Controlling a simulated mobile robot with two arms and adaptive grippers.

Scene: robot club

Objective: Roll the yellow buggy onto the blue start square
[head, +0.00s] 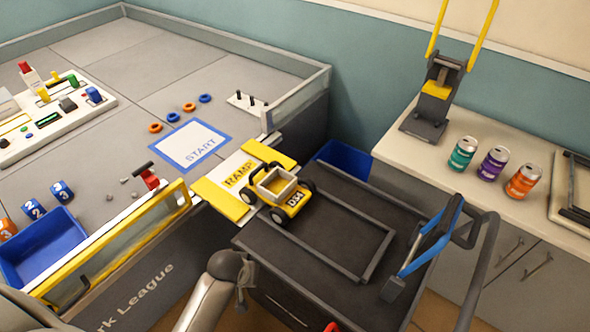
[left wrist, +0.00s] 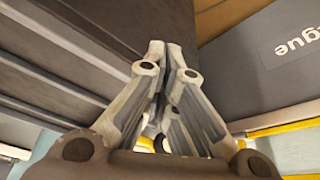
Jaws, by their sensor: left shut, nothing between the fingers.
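The yellow buggy (head: 293,204), with black wheels, an open pale tray on top and the number 034, stands at the cart's left end, beside the ramp (head: 238,176). Whether its near wheels touch the ramp is hard to tell. The start square (head: 191,146), white with a blue border, lies empty on the grey field beyond the ramp. My left arm rises at the bottom of the head view, low in front of the field wall. In the left wrist view my left gripper (left wrist: 165,47) is shut and empty, close to a dark panel. My right gripper is not in view.
The dark cart (head: 345,290) carries a raised frame (head: 365,262) and a blue-handled tool (head: 425,245). Orange and blue rings (head: 189,107) lie behind the start square. A yellow-railed gate (head: 120,235) and a red-handled part (head: 148,178) stand left of the ramp.

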